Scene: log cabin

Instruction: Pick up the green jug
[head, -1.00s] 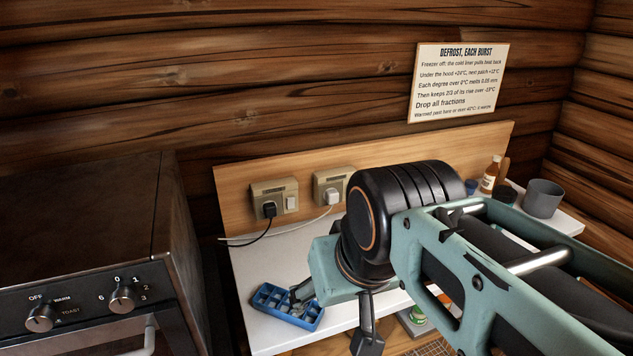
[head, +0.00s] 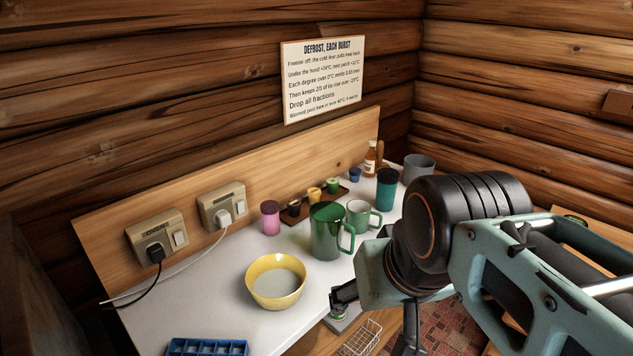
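The green jug (head: 325,234) stands upright on the white counter, its handle on the right. A white and green mug (head: 359,215) stands just behind it to the right. My gripper (head: 372,326) is in front of the jug, lower and to the right in the picture. Its two fingers are spread apart, with nothing seen between them. The gripper is apart from the jug in the picture. The jug's body and handle are in clear view.
A yellow bowl (head: 275,283) stands left of the jug. A pink cup (head: 270,218), a brown tray (head: 293,218) with small cups and a teal tumbler (head: 386,188) stand nearby. A blue ice tray (head: 207,348) lies at the front. Cables run from the wall sockets (head: 222,205).

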